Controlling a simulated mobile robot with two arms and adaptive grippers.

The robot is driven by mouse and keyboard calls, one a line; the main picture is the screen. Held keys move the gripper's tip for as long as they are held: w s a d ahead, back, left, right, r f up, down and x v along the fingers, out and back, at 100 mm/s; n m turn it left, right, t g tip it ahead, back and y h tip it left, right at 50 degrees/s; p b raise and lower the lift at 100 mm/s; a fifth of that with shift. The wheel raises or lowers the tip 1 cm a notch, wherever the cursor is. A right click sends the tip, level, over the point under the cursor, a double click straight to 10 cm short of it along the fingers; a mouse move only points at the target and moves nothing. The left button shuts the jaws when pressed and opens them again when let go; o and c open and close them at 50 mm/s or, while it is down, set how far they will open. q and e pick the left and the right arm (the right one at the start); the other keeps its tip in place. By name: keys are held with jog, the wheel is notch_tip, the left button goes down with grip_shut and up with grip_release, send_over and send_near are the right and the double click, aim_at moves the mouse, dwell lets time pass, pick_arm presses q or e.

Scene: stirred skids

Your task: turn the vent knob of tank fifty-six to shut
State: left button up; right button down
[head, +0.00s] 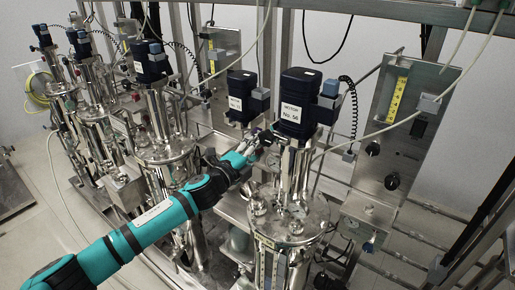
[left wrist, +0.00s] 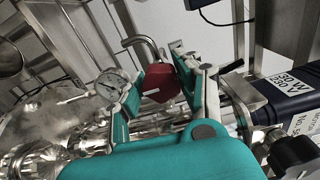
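Tank fifty-six (head: 290,222) is the shiny steel vessel right of centre in the head view, below a dark blue motor (head: 297,98) labelled "MOTOR No. 56". My left gripper (head: 266,136) is beside the motor's steel column, at its left. In the left wrist view a dark red knob (left wrist: 168,90) with a white mark sits between the two fingers of my left gripper (left wrist: 168,68). The fingers stand apart on either side of it; firm contact cannot be made out. The knob is not clearly visible in the head view. My right gripper is not in view.
A second dark motor (head: 243,97) stands just behind my left gripper. More steel tanks (head: 160,145) line the left. A panel with black knobs and a yellow scale (head: 397,97) stands at the right. A pressure gauge (left wrist: 112,85) and a bent steel pipe (left wrist: 141,44) are close to the fingers.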

pick_arm(q)
jog(key=o, duration=0.3)
jog(key=shift+o, duration=0.2)
jog(key=v, duration=1.2)
